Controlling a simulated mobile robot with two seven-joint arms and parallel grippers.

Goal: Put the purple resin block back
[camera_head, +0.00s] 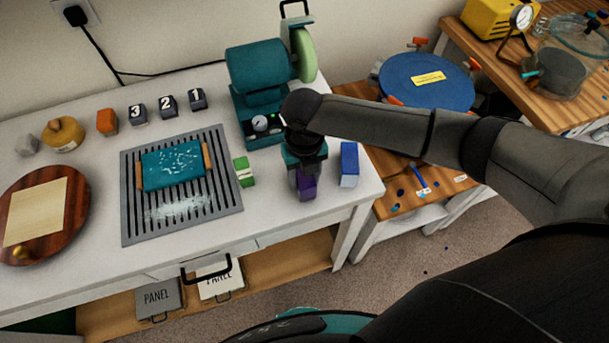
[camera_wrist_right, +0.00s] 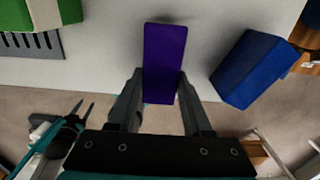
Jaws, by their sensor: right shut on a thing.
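The purple resin block (camera_head: 307,188) is at the front right of the white table (camera_head: 285,222), between a green block (camera_head: 244,172) and a blue block (camera_head: 349,164). My right gripper (camera_head: 306,178) is shut on it from above. In the right wrist view the purple block (camera_wrist_right: 165,62) stands between the two fingers (camera_wrist_right: 163,95), which touch its sides. I cannot tell whether its underside touches the table. The blue block (camera_wrist_right: 252,68) is to its right there, apart from it, and the green block (camera_wrist_right: 40,12) is at upper left.
A slotted grey grate (camera_head: 222,208) with a teal block (camera_head: 172,166) lies left of the green block. A teal grinder-like machine (camera_head: 258,90) stands behind my right gripper. Numbered dark blocks (camera_head: 167,105) line the back. The table's front edge is close to the purple block.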

